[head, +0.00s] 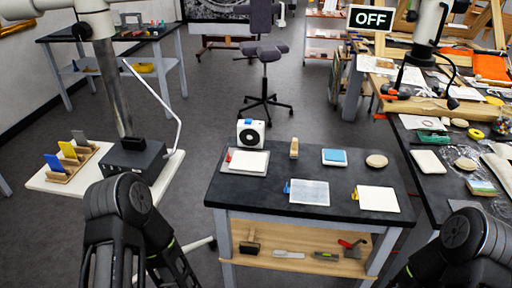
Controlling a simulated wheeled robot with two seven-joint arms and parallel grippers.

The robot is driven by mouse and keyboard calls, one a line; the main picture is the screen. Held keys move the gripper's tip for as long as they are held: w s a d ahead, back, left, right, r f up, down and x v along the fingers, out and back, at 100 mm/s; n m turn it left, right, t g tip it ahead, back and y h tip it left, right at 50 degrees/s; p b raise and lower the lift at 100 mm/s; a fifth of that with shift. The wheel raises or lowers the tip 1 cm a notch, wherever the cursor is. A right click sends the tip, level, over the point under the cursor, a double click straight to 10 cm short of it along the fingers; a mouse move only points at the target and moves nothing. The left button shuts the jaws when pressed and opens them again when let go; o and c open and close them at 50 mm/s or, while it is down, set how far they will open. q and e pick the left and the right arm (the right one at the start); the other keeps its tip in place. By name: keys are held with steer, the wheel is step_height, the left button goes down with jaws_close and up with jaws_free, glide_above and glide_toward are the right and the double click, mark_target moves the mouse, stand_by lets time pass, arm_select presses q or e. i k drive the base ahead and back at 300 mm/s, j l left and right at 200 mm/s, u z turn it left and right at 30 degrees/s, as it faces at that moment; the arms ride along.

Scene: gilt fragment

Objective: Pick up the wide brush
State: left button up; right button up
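I cannot tell for sure which thing is the wide brush. A small upright tan piece (294,148) stands at the back middle of the dark-topped table and could be a brush. On the shelf below, a dark block with a short wooden handle (250,245) lies at the left and could also be one. Both are too small to identify. My black arm links show at the lower left and lower right, apart from the table. Neither gripper's fingertips are in view.
The dark tabletop (262,205) also holds a white box with a black disc (251,133), a blue pad (334,156), a beige round (377,161) and flat sheets. The shelf holds a red-headed tool (352,248). A cluttered workbench stands right, a lamp base (135,158) left.

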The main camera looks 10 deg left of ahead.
mark_target(293, 149)
steer(key=l+u, duration=0.15)
steer(key=u, duration=1.95)
steer(key=k+l, duration=0.2)
steer(key=k, duration=0.2)
steer(key=k+l, duration=0.2)
steer(key=k, duration=0.2)
steer(key=k+l, duration=0.2)
steer(key=k, duration=0.2)
